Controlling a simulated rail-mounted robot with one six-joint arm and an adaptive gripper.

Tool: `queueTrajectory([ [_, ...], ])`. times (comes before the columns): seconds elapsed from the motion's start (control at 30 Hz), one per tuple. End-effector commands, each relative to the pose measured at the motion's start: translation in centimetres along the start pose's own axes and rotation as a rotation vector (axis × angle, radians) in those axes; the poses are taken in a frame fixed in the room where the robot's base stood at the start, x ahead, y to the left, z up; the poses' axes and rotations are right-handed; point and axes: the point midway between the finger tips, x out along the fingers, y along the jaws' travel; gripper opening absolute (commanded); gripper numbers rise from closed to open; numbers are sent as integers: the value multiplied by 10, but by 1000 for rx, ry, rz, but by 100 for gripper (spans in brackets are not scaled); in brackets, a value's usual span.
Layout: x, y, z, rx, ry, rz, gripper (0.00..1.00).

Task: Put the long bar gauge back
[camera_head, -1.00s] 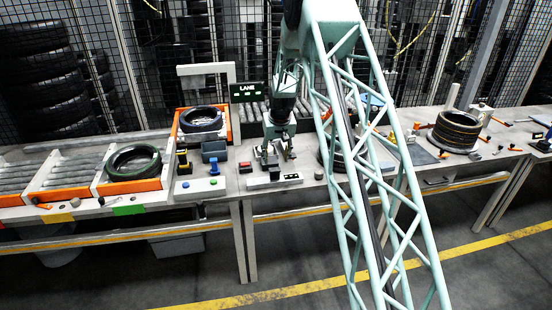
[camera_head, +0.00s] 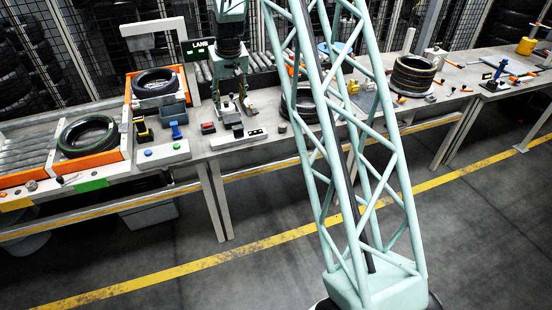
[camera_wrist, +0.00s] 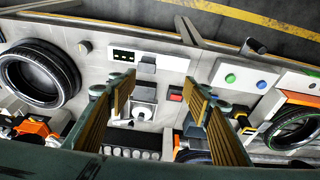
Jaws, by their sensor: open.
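My gripper (camera_head: 232,112) is open above the bench, over a low white plate (camera_head: 238,139) with a small dark display (camera_head: 257,132). In the wrist view its two tan-padded fingers (camera_wrist: 160,78) are spread apart, with nothing clamped between them. Below and between them are a grey block (camera_wrist: 147,64) on the plate and a pale metal piece (camera_wrist: 141,111) with a dark part. I cannot tell which piece, if any, is the long bar gauge. The fingers and palm hide part of the bench.
A red block (camera_head: 208,127), a blue-and-green button box (camera_head: 163,152) and a dark bin (camera_head: 173,112) stand left of the gripper. A tyre (camera_head: 88,136) lies on the rollers. Stacked tyres (camera_head: 414,76) stand to the right. A lane sign (camera_head: 198,49) stands close behind.

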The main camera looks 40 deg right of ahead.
Motion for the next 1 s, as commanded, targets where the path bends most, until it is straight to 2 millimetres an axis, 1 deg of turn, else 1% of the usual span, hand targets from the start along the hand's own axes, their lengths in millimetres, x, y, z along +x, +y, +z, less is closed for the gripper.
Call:
queueTrajectory([
  [0.03,-14,-4,3,-4,2,-1,45],
  [0.1,-31,-10,9,-9,3,-3,45],
  [0.4,-101,-29,36,-29,7,-9,45],
  [0.67,-158,-44,66,-47,10,-15,45],
  [1.0,-226,-61,111,-70,13,-23,45],
])
